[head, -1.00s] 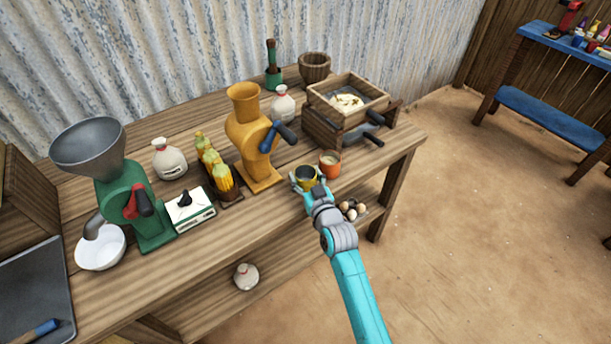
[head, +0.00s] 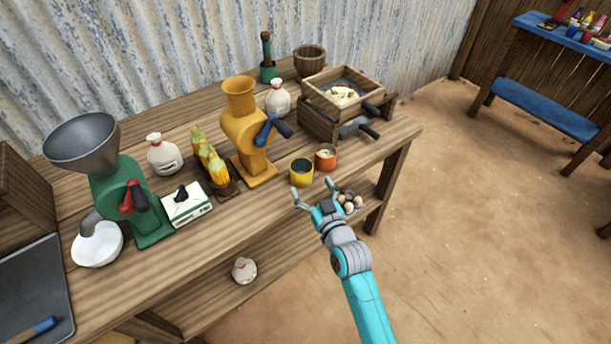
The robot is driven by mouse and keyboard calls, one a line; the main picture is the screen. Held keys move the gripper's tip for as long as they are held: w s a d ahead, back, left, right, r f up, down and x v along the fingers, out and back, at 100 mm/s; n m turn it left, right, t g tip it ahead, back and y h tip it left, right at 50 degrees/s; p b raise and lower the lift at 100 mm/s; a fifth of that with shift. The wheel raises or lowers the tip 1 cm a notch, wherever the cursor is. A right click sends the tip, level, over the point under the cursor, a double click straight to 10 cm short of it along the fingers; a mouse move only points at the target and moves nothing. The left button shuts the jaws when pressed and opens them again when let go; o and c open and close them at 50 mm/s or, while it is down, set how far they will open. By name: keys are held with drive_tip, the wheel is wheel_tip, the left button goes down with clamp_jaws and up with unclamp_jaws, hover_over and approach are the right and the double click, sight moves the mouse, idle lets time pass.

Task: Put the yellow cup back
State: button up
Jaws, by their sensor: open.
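The yellow cup (head: 301,173) stands upright on the wooden table near its front edge, its dark inside facing up. An orange cup (head: 326,158) with pale contents stands just to its right and a little behind. My gripper (head: 316,194) is open and empty, in front of the yellow cup toward the table's front edge. Its fingers are apart from the cup, pointing toward it.
The yellow grinder (head: 240,130) with a blue crank stands behind left of the cup. A wooden sifter box (head: 318,113) is behind right. A green mill (head: 118,190), a white scale box (head: 186,204) and corn cobs (head: 212,165) stand left. Eggs (head: 350,203) lie below the edge.

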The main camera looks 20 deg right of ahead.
drive_tip(key=shift+s+r, duration=0.15)
drive_tip(key=shift+s, duration=2)
drive_tip(key=shift+d, duration=0.1)
drive_tip(key=s+f+g+h, duration=0.1)
drive_tip(key=s+f, duration=0.1)
drive_tip(key=s, duration=0.9)
drive_tip(key=s+f, duration=0.3)
drive_tip(key=s, duration=0.9)
drive_tip(key=s+r, duration=0.4)
drive_tip(key=s, duration=0.5)
drive_tip(key=s+r+g, duration=0.1)
drive_tip(key=s+r, duration=0.2)
drive_tip(key=s, duration=0.6)
drive_tip(key=shift+s+a+r+m, duration=0.3)
drive_tip(key=shift+s+r, duration=0.1)
